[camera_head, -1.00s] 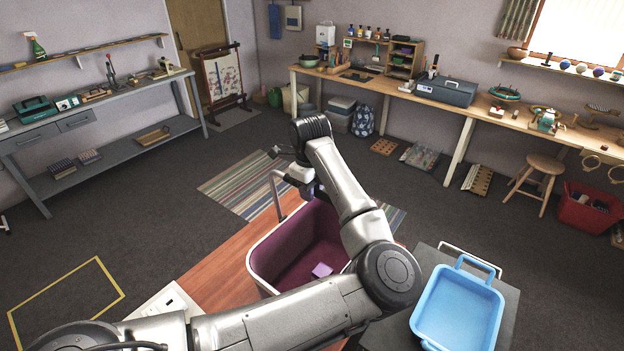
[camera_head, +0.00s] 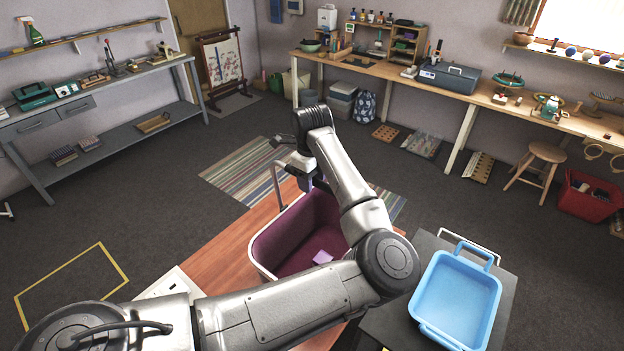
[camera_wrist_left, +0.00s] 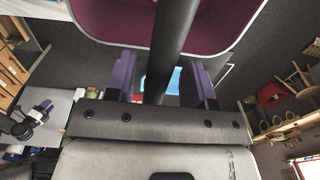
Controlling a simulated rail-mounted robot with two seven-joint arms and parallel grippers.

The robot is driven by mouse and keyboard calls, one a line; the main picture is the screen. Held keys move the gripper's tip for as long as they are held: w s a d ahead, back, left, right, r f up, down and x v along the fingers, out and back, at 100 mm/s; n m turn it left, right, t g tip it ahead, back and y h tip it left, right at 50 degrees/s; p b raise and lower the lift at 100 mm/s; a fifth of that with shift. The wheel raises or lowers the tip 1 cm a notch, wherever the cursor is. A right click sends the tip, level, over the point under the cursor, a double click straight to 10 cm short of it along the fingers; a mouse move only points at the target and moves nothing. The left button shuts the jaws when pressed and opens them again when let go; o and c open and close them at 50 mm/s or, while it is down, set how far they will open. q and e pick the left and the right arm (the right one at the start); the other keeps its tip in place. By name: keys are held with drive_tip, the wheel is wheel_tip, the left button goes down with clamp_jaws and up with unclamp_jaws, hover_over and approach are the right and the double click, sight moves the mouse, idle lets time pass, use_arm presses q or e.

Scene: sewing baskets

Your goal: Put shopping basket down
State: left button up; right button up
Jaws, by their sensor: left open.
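The shopping basket (camera_head: 262,247) is maroon with a pale rim and seems to rest upright on a wooden tabletop (camera_head: 222,262). A small light-purple block (camera_head: 322,257) lies inside it. Its thin grey handle (camera_head: 277,187) stands up above the rim. My left gripper (camera_head: 306,182) is above the far part of the basket, by the handle. In the left wrist view, the purple fingers of my left gripper (camera_wrist_left: 160,80) are open, one on each side of the dark handle bar (camera_wrist_left: 174,30), with gaps showing. My forearm hides the basket's near right part. My right gripper is not visible.
A blue basket (camera_head: 455,300) stands on a dark stand (camera_head: 392,325) to the right. A white panel (camera_head: 172,284) is at the tabletop's left. A striped rug (camera_head: 240,178) and open floor lie beyond. A long workbench (camera_head: 480,100) runs along the back wall.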

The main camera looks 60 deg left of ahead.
use_arm(q)
wheel_tip(320, 180, up, 10)
drive_tip(key=shift+r+b, duration=0.2)
drive_tip(key=shift+b, duration=0.9)
drive_tip(key=shift+s+r, duration=0.1)
drive_tip(key=shift+r, duration=0.6)
drive_tip(key=shift+d, duration=0.1)
